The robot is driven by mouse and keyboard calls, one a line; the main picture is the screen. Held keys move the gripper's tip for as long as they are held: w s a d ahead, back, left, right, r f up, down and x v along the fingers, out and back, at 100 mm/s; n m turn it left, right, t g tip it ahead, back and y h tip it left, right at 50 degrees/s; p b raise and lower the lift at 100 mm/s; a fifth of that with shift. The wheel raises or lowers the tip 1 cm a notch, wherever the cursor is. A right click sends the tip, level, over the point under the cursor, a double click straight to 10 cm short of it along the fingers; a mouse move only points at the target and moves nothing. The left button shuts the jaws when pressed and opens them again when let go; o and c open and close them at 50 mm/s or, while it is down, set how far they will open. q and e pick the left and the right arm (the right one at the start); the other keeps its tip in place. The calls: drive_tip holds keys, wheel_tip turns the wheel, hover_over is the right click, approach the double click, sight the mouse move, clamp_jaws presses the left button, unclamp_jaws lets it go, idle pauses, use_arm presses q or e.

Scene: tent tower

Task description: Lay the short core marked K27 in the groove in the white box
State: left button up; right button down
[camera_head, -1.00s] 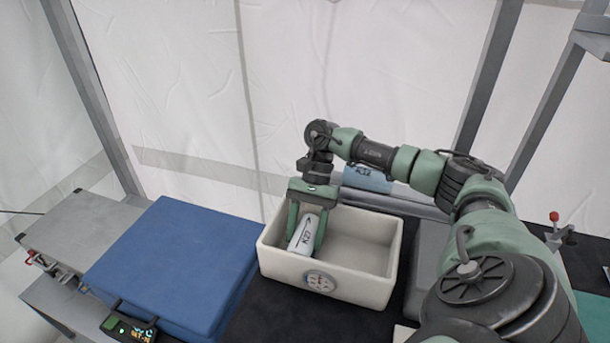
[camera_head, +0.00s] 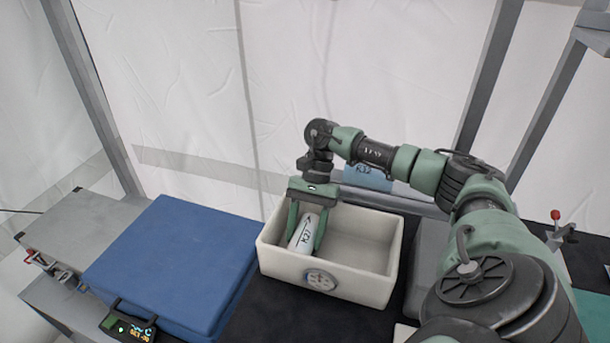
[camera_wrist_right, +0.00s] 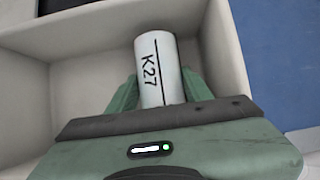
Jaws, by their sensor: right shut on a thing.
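The short core marked K27 (camera_head: 306,234) is a white cylinder with black lettering and a line along it. It is in the left end of the white box (camera_head: 345,283), tilted in the head view. My right gripper (camera_head: 306,238) reaches down into the box and is shut on the core, one green finger on each side. The right wrist view also shows the core (camera_wrist_right: 158,70) between the fingers, inside the box (camera_wrist_right: 75,75). The groove is hidden, and I cannot tell whether the core touches the box floor. My left gripper is not in view.
A blue padded block (camera_head: 175,262) stands close left of the box. A blue piece marked K32 (camera_head: 367,178) is behind the box. A small display device (camera_head: 128,325) is at the front left. The right part of the box is empty.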

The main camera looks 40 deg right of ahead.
drive_tip(key=c, duration=0.6)
unclamp_jaws()
drive_tip(key=shift+o, duration=0.2)
drive_tip(key=b+v, duration=0.2)
drive_tip(key=v, duration=0.4)
drive_tip(key=shift+w+d+r, duration=0.15)
drive_tip(key=shift+d, duration=0.05)
drive_tip(key=shift+w+d+r, duration=0.1)
drive_tip(key=shift+d+r, duration=0.15)
drive_tip(key=shift+r, duration=0.3)
